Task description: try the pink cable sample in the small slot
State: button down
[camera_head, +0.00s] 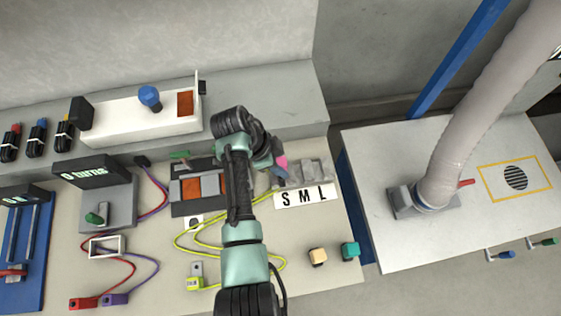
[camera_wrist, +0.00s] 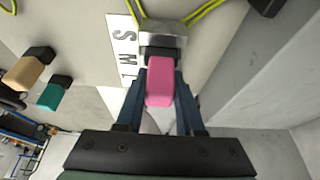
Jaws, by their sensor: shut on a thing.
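The pink cable sample (camera_head: 281,162) is held in my gripper (camera_wrist: 162,92). In the wrist view the pink sample (camera_wrist: 160,83) sits between the blue fingers, its dark end at the grey metal block. The slotted metal block (camera_head: 318,170) stands behind the white S M L label (camera_head: 306,195). In the head view the sample is at the block's left end, near the S. In the wrist view the block (camera_wrist: 170,32) is partly covered by the sample. I cannot tell whether the sample's end is inside the small slot.
A cream sample (camera_head: 318,257) and a teal sample (camera_head: 350,250) stand in front of the label. Yellow cable (camera_head: 182,240) loops on the table left of my arm. A panel with orange squares (camera_head: 190,188) lies left. A hose table (camera_head: 400,240) is at right.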

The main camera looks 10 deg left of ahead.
jog(key=shift+f+b, duration=0.8)
jog(key=shift+f, duration=0.25)
jog(key=shift+c, duration=2.2)
grip_release()
jog(key=v, duration=1.3)
jog(key=shift+b, duration=0.4)
